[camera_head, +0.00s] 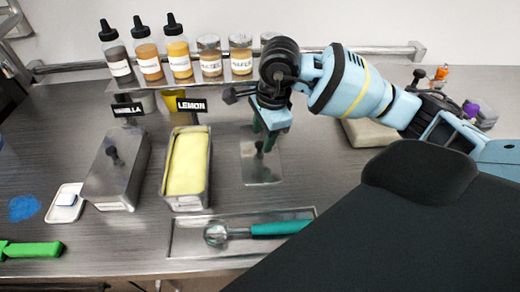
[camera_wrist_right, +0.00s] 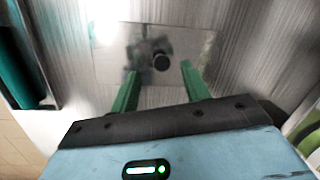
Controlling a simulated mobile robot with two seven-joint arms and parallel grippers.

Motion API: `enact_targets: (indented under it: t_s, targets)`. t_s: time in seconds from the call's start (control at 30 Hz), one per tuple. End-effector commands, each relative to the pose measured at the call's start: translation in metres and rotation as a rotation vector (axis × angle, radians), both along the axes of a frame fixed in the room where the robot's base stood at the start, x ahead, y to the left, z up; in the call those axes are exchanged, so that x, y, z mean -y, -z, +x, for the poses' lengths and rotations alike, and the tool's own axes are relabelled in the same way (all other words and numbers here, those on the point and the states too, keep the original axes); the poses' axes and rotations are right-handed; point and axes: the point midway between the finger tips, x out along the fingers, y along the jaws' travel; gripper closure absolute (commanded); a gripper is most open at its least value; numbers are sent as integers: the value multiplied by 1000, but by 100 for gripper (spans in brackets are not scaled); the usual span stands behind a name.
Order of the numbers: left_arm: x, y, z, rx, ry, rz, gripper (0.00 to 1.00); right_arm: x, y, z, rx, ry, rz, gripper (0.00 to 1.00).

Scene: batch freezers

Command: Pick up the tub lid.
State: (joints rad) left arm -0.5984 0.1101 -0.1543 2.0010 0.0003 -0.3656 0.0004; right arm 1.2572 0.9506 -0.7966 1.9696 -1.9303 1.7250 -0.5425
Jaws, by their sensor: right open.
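The tub lid (camera_head: 262,171) is a flat, shiny metal plate with a dark knob, lying on the steel counter right of the open lemon tub. In the right wrist view the lid (camera_wrist_right: 190,45) lies flat below me, with its round black knob (camera_wrist_right: 161,61) near the middle. My right gripper (camera_head: 262,138) is above the lid with its fingers pointing down. In the wrist view its two green fingertips (camera_wrist_right: 158,72) are apart, one on each side of the knob, with nothing held.
The lemon tub (camera_head: 167,201) holds yellow ice cream; a lidded metal tub (camera_head: 128,185) stands left of it. A scoop with a teal handle (camera_head: 280,228) lies on a tray (camera_head: 185,245) in front. Bottles (camera_head: 178,60) and jars line the back.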

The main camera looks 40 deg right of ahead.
Motion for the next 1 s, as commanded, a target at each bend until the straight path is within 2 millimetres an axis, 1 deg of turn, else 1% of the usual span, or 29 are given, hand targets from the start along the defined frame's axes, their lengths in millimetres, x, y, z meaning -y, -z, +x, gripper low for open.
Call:
enact_targets:
  t_s: [0.1, 0.2, 0.3, 0.5, 0.8, 0.87, 1.0]
  targets:
    - [0, -3, 4, 9, 0, 0, 100, -2, 16, 4, -2, 1, 1, 54]
    - [0, -4, 5, 11, -1, -1, 100, -2, 25, 6, -1, 1, -1, 54]
    - [0, -4, 5, 12, -1, -1, 100, -2, 29, 7, 0, 0, 0, 54]
    - [0, -2, 3, 8, 0, 0, 100, -2, 29, 7, 1, 0, 0, 54]
    - [0, 0, -1, -2, 0, 0, 100, -2, 28, 7, 1, 0, 0, 93]
    - [0, 0, -3, -5, 0, 0, 100, -2, 28, 7, 1, 0, 0, 100]
    - [0, 0, -5, -8, 0, 1, 100, -2, 28, 7, 1, 0, 0, 100]
